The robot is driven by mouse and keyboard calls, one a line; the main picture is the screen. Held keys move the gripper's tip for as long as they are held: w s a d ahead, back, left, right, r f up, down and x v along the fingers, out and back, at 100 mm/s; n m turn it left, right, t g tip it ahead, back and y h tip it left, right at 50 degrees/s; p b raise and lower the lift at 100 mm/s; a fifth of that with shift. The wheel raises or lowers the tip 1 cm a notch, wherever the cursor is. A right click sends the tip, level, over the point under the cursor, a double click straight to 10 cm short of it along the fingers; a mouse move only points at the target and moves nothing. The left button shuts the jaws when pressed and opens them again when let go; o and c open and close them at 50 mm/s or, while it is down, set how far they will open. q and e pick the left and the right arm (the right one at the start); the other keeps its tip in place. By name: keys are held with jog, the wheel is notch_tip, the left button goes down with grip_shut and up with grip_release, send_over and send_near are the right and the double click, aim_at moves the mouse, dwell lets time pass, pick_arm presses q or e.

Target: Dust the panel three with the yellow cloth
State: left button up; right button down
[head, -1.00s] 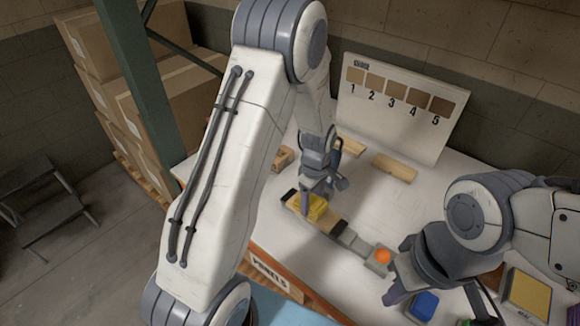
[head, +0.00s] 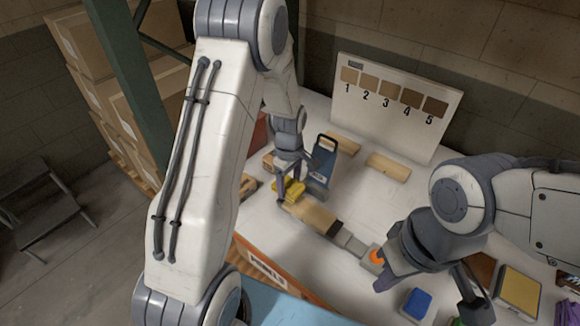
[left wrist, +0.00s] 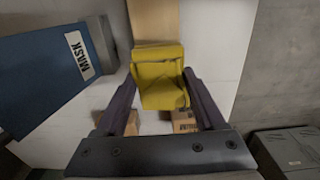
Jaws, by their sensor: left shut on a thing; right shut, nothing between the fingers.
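The yellow cloth (head: 291,189) is in my left gripper (head: 287,188), at the far left end of a light wooden panel (head: 314,216). In the left wrist view the cloth (left wrist: 160,82) is bunched between the two fingers, and the panel (left wrist: 153,20) runs away beyond it. I cannot tell whether the cloth touches the panel. The panel lies in a grey clamp (head: 350,241) on the white table; no number shows on it. My right gripper (head: 381,283) is shut and empty beside the clamp's orange knob (head: 377,257).
A blue MASK container (head: 322,160) stands close beside my left gripper. Wooden blocks (head: 388,167) lie behind the panel. A board (head: 394,107) with swatches numbered 1 to 5 stands at the back. A blue pad (head: 417,303) and a yellow pad (head: 519,288) lie at the right.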

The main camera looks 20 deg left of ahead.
pick_arm(q)
jog(key=shift+w+a+r+p, duration=0.15)
jog(key=shift+r+p, duration=0.45)
jog(key=shift+r, duration=0.35)
jog(key=shift+r+p, duration=1.25)
jog(key=shift+r, duration=0.35)
